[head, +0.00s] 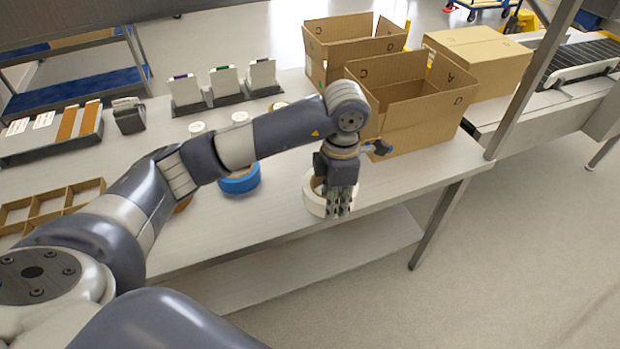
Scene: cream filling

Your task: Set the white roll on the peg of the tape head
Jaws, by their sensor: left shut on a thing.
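The white roll (311,203) is at the front edge of the steel table, right of the blue roll. My left gripper (340,210) points down over the right side of the roll and is shut on it, covering part of its ring. I cannot tell if the roll still touches the table. I cannot clearly make out the tape head or its peg; a small dark part with a blue end (384,147) shows beside my wrist, and I cannot tell what it belongs to. My right gripper is not in view.
A blue roll (240,182) lies left of the white roll, partly behind my arm. An open carton (425,110) stands close behind my gripper. A dark device (129,116), a divided cardboard tray (66,196) and upright packs (224,80) are further left. The table's front right is bare.

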